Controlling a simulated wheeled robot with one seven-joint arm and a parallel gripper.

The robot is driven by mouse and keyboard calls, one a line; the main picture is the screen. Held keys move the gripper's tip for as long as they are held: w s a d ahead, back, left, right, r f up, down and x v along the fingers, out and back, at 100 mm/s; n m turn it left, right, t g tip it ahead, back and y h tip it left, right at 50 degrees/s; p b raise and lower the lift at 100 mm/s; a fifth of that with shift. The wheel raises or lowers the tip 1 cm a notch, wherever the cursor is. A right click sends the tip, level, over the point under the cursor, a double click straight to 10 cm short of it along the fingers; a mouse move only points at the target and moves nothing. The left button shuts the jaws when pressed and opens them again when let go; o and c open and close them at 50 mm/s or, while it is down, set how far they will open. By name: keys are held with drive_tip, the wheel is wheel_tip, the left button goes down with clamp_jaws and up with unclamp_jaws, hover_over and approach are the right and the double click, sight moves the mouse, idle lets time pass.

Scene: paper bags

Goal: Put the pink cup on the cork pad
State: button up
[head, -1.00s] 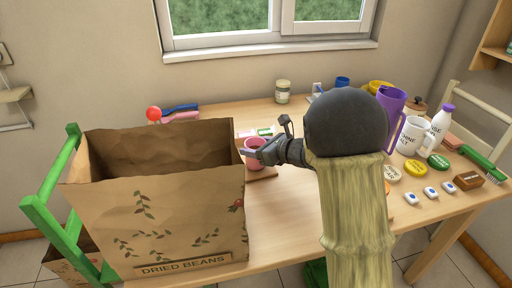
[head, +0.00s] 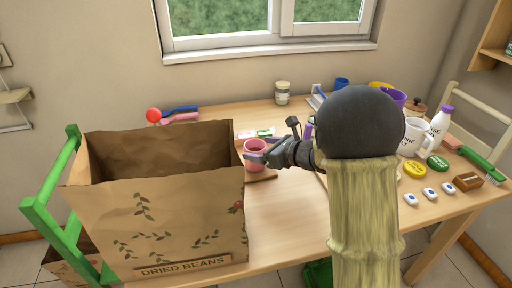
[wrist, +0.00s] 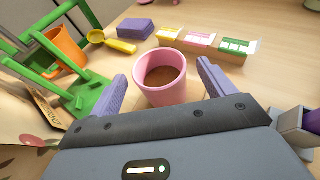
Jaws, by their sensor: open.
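The pink cup (head: 255,147) stands upright near the middle of the table, just right of the big paper bag. In the wrist view the cup (wrist: 162,90) holds a brown drink. My gripper (head: 262,156) is open, with one purple finger on each side of the cup; in the wrist view gaps show between the fingers (wrist: 165,82) and the cup. A flat brown pad (head: 264,177), probably the cork pad, shows at the cup's near side. Whether the cup rests on it is hidden by the gripper.
The tall paper bag (head: 160,215) stands close on the left, beside a green frame (head: 62,205). Small packets (wrist: 205,40) and a purple block (wrist: 136,28) lie behind the cup. Mugs, round tins and a brush (head: 478,163) crowd the right. The table's front middle is clear.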

drive_tip(key=v, duration=0.9)
drive_tip(key=shift+s+d, duration=0.15)
drive_tip(key=shift+s, duration=0.1)
